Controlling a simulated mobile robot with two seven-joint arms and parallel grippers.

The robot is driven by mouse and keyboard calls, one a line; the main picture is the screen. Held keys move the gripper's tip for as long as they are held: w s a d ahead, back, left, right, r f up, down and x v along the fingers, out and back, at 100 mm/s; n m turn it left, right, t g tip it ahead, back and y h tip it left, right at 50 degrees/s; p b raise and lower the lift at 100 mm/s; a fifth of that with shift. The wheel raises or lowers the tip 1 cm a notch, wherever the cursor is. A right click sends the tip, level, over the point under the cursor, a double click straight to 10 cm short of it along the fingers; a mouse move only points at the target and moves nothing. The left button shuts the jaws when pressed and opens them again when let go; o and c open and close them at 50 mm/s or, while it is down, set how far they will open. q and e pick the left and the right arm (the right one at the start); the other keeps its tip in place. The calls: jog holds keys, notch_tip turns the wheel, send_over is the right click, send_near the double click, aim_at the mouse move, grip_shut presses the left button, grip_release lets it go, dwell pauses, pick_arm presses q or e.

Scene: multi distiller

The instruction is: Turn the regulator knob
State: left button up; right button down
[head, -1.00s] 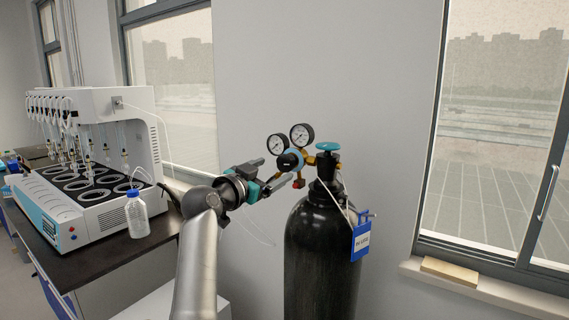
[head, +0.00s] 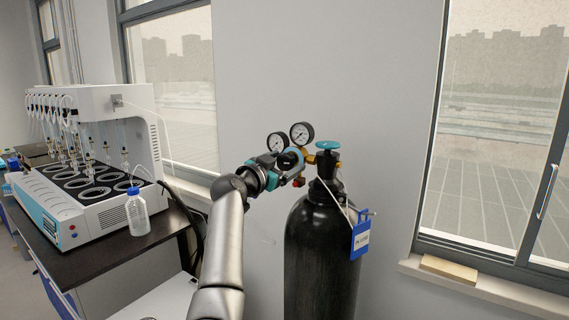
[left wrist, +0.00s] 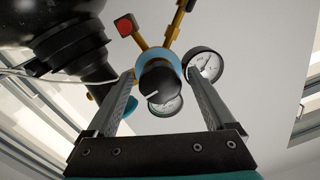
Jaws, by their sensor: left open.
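The regulator (head: 309,159) sits on top of a black gas cylinder (head: 320,250), with two round gauges (head: 302,132). Its black knob (left wrist: 158,82), with a white mark, faces the left wrist camera in front of a blue body. My left gripper (head: 287,165) is at the regulator, beside the knob. In the left wrist view my left gripper (left wrist: 159,76) is open, with one finger on each side of the knob and small gaps showing. Whether the fingertips reach past the knob's face I cannot tell. My right gripper is not in view.
A cyan valve wheel (head: 327,146) tops the cylinder, and a blue tag (head: 361,239) hangs from it. A distiller (head: 100,165) and a blue-capped bottle (head: 137,213) stand on the dark bench (head: 100,262) at left. The wall is close behind the cylinder.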

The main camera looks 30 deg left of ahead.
pick_arm(q)
jog(key=shift+c, duration=0.4)
jog(key=c, duration=1.3)
jog(key=n+p, duration=0.3)
jog(key=n, duration=0.1)
jog(key=shift+r+n, duration=0.1)
jog(key=shift+n, duration=0.2)
jog(key=n+p, duration=0.2)
jog(key=n, duration=0.1)
jog(key=shift+g, duration=0.3)
jog(key=n+p, duration=0.2)
jog(key=n, duration=0.2)
jog(key=shift+n+h+p, duration=0.3)
jog(key=shift+p, duration=0.05)
jog(key=shift+n+p, duration=0.55)
jog(key=shift+n, duration=0.55)
